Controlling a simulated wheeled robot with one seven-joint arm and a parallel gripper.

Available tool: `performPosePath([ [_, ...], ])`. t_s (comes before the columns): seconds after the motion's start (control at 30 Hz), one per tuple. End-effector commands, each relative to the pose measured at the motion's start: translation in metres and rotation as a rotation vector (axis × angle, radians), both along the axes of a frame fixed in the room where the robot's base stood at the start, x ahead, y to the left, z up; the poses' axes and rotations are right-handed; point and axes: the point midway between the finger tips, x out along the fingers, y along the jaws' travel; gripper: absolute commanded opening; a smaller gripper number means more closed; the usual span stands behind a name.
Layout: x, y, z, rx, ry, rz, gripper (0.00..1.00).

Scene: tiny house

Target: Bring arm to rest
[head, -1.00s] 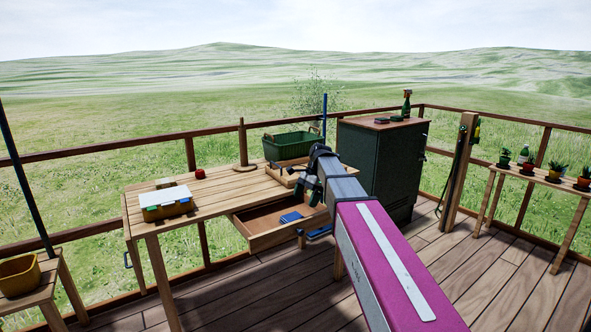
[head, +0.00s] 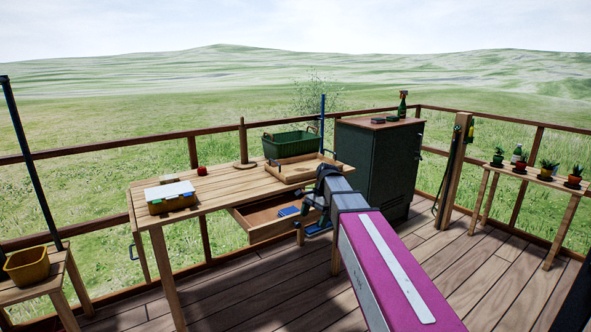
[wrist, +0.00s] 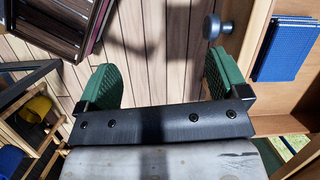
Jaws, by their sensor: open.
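My arm reaches out from the lower right in the head view, and my gripper (head: 318,212) is at its far end, in front of the open drawer (head: 262,237) of the wooden table (head: 215,190). In the wrist view my gripper (wrist: 161,90) shows two green finger pads spread wide apart with only floor planks between them. It is open and empty. A blue book-like item (wrist: 287,52) lies in the drawer to the right of the fingers, and a round grey knob (wrist: 213,27) sits close to the right finger. The fingertips are small and partly hidden in the head view.
The deck floor (head: 460,250) is open to the right.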

Motion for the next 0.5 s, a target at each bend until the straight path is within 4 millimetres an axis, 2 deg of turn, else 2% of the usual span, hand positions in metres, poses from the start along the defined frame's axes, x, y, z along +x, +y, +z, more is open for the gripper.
performPosePath([
  [0.27, -0.052, -0.036, -0.067, -0.042, -0.097, 0.186, 0.93],
  [0.5, -0.122, -0.082, -0.138, -0.115, -0.206, 0.48, 0.93],
])
